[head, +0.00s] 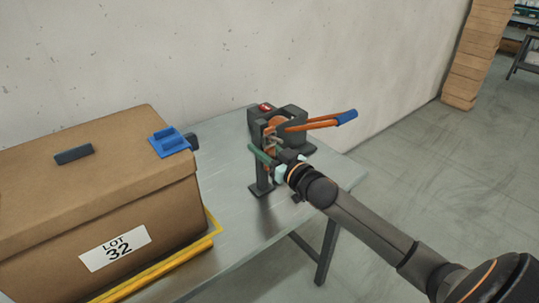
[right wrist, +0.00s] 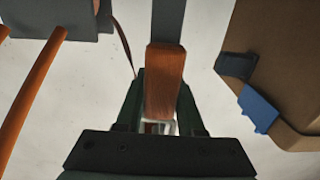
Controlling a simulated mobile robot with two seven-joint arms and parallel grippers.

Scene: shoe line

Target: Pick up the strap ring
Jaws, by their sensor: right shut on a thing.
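My right gripper (head: 270,156) is at the dark post of the bench device, its green fingers level with the hanging brown strap. In the right wrist view the gripper (right wrist: 160,122) is shut on the pale metal strap ring (right wrist: 158,126) at the near end of the strap (right wrist: 164,80). The fingers stand on both sides of the ring, which is partly hidden by the gripper's body. My left gripper is not in view.
The dark grey device (head: 292,115) has orange handles (head: 312,124) with a blue end. A carton labelled LOT 32 (head: 60,215) fills the table's left side, with a blue piece (head: 169,141) on top. The metal table (head: 232,215) is bare in front of the device.

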